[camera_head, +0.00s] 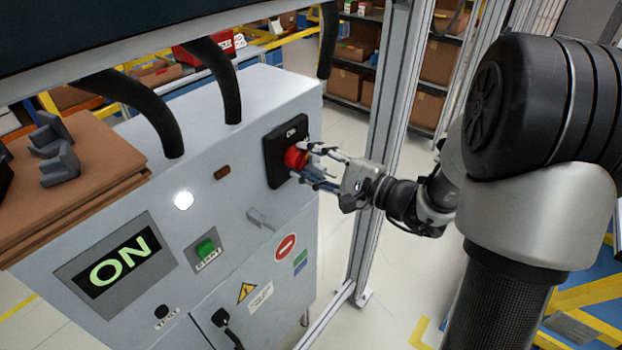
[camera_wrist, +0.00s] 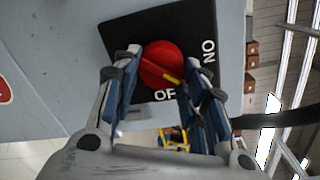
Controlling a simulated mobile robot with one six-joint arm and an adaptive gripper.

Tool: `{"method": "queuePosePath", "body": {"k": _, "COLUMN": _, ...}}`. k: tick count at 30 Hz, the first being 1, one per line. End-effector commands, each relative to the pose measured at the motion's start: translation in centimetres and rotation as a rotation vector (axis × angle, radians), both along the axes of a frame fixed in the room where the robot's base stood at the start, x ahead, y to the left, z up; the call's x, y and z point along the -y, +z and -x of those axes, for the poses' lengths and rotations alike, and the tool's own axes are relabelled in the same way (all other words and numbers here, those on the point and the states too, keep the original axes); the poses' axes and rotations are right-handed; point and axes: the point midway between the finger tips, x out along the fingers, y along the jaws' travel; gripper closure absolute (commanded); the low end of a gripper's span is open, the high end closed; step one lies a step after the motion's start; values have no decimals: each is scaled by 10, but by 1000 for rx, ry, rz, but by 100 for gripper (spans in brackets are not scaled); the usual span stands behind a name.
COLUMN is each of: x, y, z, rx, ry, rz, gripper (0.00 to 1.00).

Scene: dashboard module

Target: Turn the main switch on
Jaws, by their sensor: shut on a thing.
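The main switch is a red rotary knob (camera_head: 296,157) on a black square plate (camera_head: 275,150) on the grey cabinet's right part. In the wrist view the red knob (camera_wrist: 160,62) has a yellow mark pointing to the lower right, between the printed "ON" at right and "OFF" below. My gripper (camera_head: 312,164) reaches in from the right and is shut on the knob. In the wrist view its two fingers (camera_wrist: 155,78) stand on either side of the knob. The display (camera_head: 118,262) on the cabinet reads "ON" in green, and a round white lamp (camera_head: 183,200) is lit.
A metal post (camera_head: 385,130) stands behind my gripper. Brown boards (camera_head: 75,190) lie at left.

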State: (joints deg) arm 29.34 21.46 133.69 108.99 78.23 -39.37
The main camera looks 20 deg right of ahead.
Motion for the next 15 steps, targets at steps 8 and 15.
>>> {"method": "queuePosePath", "body": {"k": 8, "x": 0, "y": -4, "z": 0, "rx": 161, "ry": 1, "rz": 214, "gripper": 84}}
{"method": "queuePosePath", "body": {"k": 15, "x": -1, "y": 0, "z": 0, "rx": 281, "ry": 1, "rz": 383, "gripper": 84}}
